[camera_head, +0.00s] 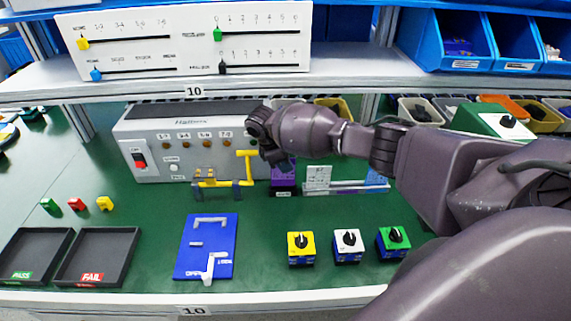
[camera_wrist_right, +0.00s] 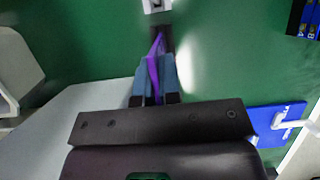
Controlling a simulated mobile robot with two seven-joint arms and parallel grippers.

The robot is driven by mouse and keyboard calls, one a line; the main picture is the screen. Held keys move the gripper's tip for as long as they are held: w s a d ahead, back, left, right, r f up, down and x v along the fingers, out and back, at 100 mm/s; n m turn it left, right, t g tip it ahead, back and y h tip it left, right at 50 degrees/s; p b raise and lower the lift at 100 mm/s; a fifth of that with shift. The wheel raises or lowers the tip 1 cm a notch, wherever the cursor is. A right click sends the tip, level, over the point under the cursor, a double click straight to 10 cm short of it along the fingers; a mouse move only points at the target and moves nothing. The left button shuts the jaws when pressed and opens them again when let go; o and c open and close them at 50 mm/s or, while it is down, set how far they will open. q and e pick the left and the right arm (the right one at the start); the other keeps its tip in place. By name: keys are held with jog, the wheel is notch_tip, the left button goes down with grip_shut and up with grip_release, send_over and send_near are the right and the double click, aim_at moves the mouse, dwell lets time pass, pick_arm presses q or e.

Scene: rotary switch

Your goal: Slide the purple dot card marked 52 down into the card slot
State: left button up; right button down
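The purple card (camera_head: 284,178) stands upright below my right gripper (camera_head: 274,158) in the head view, just right of the grey control box. Its number is too small to read. In the right wrist view, my right gripper (camera_wrist_right: 155,80) is shut on the card, whose thin purple edge (camera_wrist_right: 153,72) shows between the blue-grey fingers. The dark card slot (camera_wrist_right: 164,36) lies at the card's far end, with a white label (camera_wrist_right: 157,5) beyond it. I cannot tell whether the card's lower edge is in the slot or just above it. My left gripper is not in view.
A grey control box (camera_head: 185,145) with a yellow lever (camera_head: 247,165) stands just left of the card. A rack (camera_head: 345,189) with white and blue cards is close on the right. A blue board (camera_head: 190,262) and three knob boxes (camera_head: 347,246) stand nearer the front.

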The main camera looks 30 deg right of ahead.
pick_arm(q)
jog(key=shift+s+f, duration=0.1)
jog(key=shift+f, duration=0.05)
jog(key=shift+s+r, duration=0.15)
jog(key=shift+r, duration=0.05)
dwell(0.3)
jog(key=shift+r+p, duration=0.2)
jog(key=shift+p, duration=0.15)
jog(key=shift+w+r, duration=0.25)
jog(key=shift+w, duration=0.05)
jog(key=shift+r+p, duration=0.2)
jog(key=shift+p, duration=0.1)
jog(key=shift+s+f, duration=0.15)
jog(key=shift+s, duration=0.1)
dwell(0.4)
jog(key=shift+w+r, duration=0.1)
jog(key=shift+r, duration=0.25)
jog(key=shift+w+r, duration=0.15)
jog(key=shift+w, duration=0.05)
dwell(0.4)
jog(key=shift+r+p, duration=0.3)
jog(key=shift+p, duration=0.25)
